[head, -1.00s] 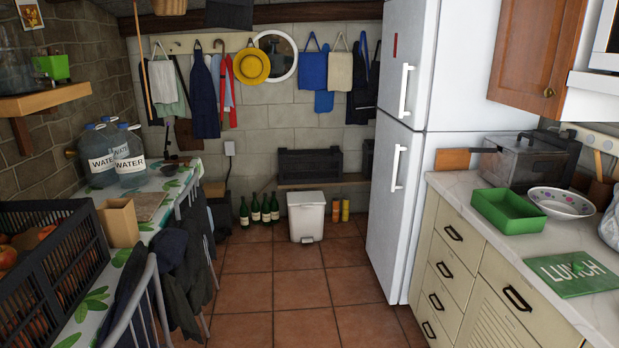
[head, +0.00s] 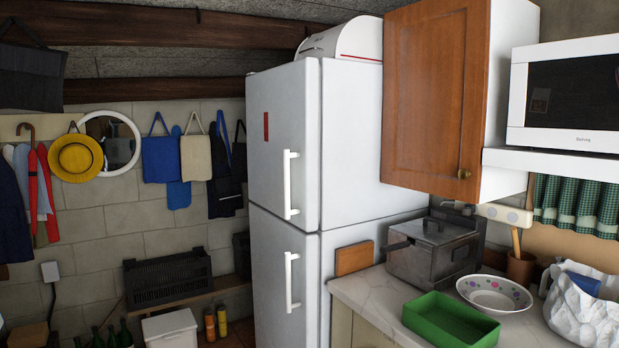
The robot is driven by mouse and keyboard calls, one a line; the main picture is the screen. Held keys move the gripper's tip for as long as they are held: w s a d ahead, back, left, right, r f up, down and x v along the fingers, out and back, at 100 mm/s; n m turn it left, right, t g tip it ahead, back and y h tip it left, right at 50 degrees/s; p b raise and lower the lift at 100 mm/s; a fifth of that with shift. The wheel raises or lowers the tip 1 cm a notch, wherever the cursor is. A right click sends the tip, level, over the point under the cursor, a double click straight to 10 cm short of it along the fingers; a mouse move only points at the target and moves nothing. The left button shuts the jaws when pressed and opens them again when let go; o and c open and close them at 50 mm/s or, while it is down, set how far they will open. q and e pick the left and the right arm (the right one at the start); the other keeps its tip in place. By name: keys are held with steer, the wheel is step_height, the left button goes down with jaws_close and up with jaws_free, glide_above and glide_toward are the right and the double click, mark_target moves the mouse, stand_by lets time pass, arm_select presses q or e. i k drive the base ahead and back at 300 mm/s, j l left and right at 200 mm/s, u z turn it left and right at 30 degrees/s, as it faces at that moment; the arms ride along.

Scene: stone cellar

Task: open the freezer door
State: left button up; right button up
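A tall white fridge-freezer (head: 350,150) stands in the middle of the head view, beside the counter. Its upper door (head: 275,185) has a small red strip and a vertical white handle (head: 289,185) near its right edge. Its lower door (head: 268,280) has a similar handle (head: 290,281). Both doors look shut. Which one is the freezer is not marked. Neither of my grippers is in view.
A counter (head: 362,291) at right holds a green tray (head: 450,322), a bowl (head: 494,295) and a metal fryer (head: 432,252). A wooden cabinet (head: 432,100) hangs above, left of a microwave (head: 566,95). A white bin (head: 170,328) stands at lower left.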

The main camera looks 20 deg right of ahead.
mark_target(284, 110)
steer(key=i+j+z, duration=0.25)
steer(key=i+z, duration=0.15)
steer(key=i+j+z, duration=0.35)
steer(key=i, duration=0.2)
